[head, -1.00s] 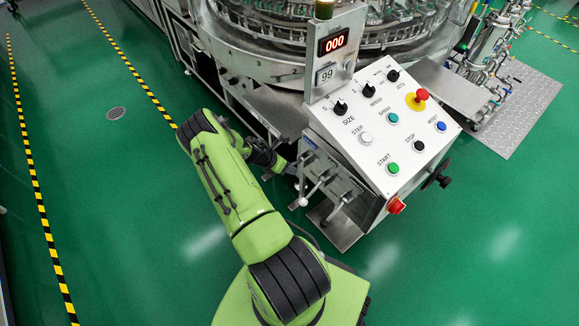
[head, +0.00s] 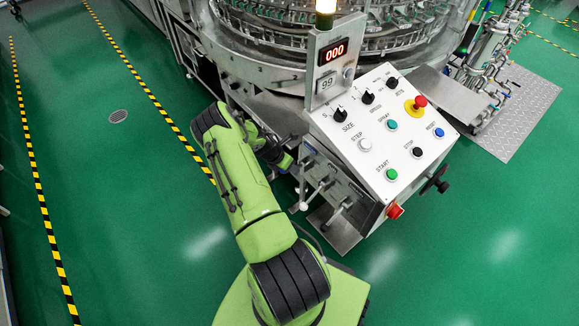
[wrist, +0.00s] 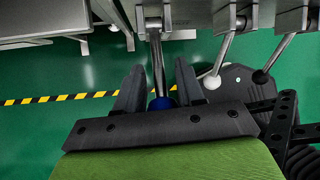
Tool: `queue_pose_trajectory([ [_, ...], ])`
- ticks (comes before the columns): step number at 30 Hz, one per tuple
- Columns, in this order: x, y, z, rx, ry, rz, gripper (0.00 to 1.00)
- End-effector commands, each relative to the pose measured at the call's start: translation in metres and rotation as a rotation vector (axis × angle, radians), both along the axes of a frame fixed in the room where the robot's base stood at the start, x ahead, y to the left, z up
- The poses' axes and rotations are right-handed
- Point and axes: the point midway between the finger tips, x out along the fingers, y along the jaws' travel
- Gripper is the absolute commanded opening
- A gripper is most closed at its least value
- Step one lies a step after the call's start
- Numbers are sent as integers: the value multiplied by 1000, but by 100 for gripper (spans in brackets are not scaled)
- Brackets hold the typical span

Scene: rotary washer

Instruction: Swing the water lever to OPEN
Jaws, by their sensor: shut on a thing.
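A metal lever (wrist: 157,60) with a blue knob (wrist: 161,103) comes from a bracket at the top of the wrist view. My gripper (wrist: 160,88) has a dark finger on each side of this lever near its knob and is shut on it. The label of the lever cannot be read, so whether it is the water lever cannot be told from lettering. In the head view my gripper (head: 287,162) is at the left side of the control box, and the held lever is mostly hidden there.
A lever with a white knob (wrist: 211,81) and one with a black knob (wrist: 261,77) hang to the right of my gripper. The sloped control panel (head: 372,140) with buttons is close by. A lit lamp (head: 326,8) tops the display post. Green floor is free to the left.

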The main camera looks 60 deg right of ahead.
Motion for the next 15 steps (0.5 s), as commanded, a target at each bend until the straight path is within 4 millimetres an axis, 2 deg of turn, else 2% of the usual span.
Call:
queue_pose_trajectory([
  [2,-1,0,0,0,2,-1,0],
  [3,-1,0,0,0,2,-1,42],
  [6,-1,0,0,0,2,-1,58],
  [7,0,0,0,1,1,-1,60],
  [15,0,1,1,1,1,-1,60],
])
